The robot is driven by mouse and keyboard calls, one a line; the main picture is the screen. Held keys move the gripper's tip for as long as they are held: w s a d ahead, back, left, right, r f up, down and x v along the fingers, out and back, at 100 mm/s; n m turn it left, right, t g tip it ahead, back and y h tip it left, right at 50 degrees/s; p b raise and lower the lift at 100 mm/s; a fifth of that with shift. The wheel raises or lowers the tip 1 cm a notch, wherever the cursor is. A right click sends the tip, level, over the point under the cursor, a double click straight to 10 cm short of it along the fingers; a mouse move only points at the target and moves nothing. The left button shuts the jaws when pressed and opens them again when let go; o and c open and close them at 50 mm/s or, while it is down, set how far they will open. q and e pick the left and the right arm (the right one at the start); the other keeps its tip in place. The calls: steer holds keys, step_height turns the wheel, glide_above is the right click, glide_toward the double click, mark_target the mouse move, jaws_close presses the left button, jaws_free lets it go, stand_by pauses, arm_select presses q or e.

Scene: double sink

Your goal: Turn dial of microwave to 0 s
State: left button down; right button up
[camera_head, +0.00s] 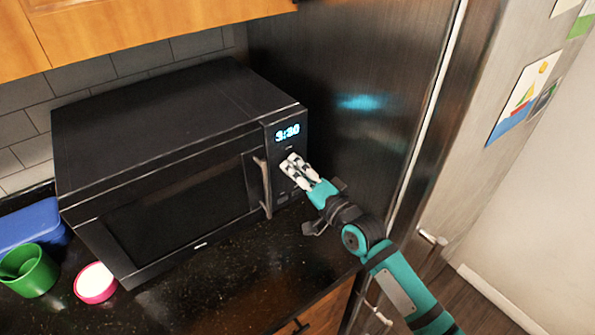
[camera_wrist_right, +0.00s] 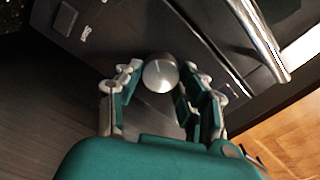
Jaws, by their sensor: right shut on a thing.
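The black microwave (camera_head: 160,150) stands on the dark counter, its door closed. Its lit display (camera_head: 288,132) seems to read 3:20 or 3:30; the digits are blurred. In the right wrist view the round silver dial (camera_wrist_right: 160,74) sits on the microwave's control panel. My left gripper is not in view.
The microwave's door handle (camera_head: 263,187) stands out just left of my right gripper. A green cup (camera_head: 28,270), a pink-rimmed white bowl (camera_head: 95,282) and a blue container (camera_head: 32,226) are at the left. The dark fridge (camera_head: 350,90) is at the right. The counter (camera_head: 240,265) in front is clear.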

steer(key=m+p, duration=0.1)
steer(key=m, duration=1.8)
steer(key=m+p, duration=0.1)
steer(key=m, duration=0.9)
steer(key=shift+s+a+f+p, duration=0.1)
steer(key=shift+f+p, duration=0.15)
steer(key=shift+p, duration=0.05)
stand_by(1.0)
stand_by(0.6)
steer(key=o, duration=1.1)
steer(key=shift+r, duration=0.1)
steer(key=shift+o, duration=0.2)
steer(key=v, duration=1.2)
